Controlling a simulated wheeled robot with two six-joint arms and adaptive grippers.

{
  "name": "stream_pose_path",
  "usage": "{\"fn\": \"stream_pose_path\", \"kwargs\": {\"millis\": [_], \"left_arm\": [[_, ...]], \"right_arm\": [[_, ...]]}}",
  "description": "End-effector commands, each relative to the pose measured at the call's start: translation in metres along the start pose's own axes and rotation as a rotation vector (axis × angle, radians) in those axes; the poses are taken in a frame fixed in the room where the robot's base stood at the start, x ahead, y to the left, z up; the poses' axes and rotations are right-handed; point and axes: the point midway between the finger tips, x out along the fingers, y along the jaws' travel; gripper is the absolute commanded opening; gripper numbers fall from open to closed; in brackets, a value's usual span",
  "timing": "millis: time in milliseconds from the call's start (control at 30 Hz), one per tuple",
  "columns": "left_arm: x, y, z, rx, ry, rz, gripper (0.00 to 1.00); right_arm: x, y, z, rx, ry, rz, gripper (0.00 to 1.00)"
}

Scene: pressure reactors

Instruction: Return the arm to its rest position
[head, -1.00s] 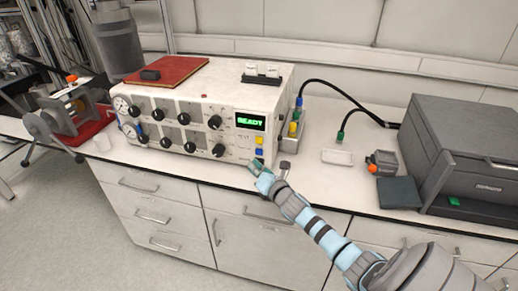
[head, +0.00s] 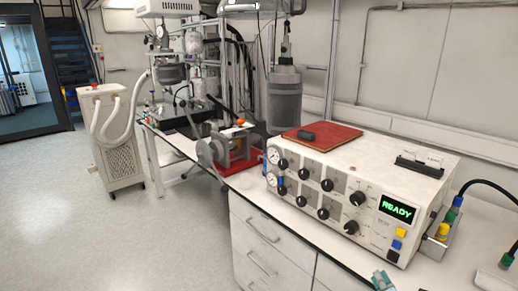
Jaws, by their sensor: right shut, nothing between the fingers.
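My right gripper (head: 382,281) shows only in part at the bottom edge of the head view, in front of the bench and below the control box. It is shut and empty. The rest of my right arm is out of the frame. My left gripper is not in view. The white control box (head: 343,212) stands on the bench with black knobs, two gauges and a green display reading READY. My right gripper appears close to the bench's front edge; I cannot tell the exact gap.
A red book (head: 317,142) with a small black object lies on the box. A grey cylindrical vessel (head: 285,100) hangs behind it. A clamp-like device (head: 232,146) stands on a red base to the left. A white wheeled unit (head: 109,138) stands on the open floor at left.

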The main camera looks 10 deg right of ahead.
Motion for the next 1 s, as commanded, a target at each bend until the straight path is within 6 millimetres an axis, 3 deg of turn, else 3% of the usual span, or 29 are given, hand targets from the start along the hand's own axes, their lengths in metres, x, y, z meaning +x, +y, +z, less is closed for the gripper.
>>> {"fn": "stream_pose_path", "kwargs": {"millis": [100, 300, 500, 667, 700, 800, 1000], "left_arm": [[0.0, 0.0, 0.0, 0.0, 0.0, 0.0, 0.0], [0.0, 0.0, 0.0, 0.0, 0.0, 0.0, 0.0], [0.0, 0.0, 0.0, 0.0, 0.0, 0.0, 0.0], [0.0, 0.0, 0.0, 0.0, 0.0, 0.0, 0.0], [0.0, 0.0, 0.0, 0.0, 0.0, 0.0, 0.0], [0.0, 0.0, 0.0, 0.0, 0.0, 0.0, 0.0], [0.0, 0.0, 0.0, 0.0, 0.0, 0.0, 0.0]], "right_arm": [[-0.051, -0.03, -0.051, 0.467, 0.048, -0.213, 0.0], [-0.15, -0.064, -0.112, 1.117, -0.009, -0.593, 0.0], [-0.233, -0.074, -0.143, 1.511, -0.155, -0.884, 0.0], [-0.296, -0.074, -0.159, 1.74, -0.316, -1.089, 0.0], [-0.303, -0.078, -0.163, 1.771, -0.352, -1.125, 0.0], [-0.284, -0.108, -0.184, 1.757, -0.364, -1.138, 0.0], [-0.265, -0.172, -0.226, 1.742, -0.393, -1.175, 0.0]]}}
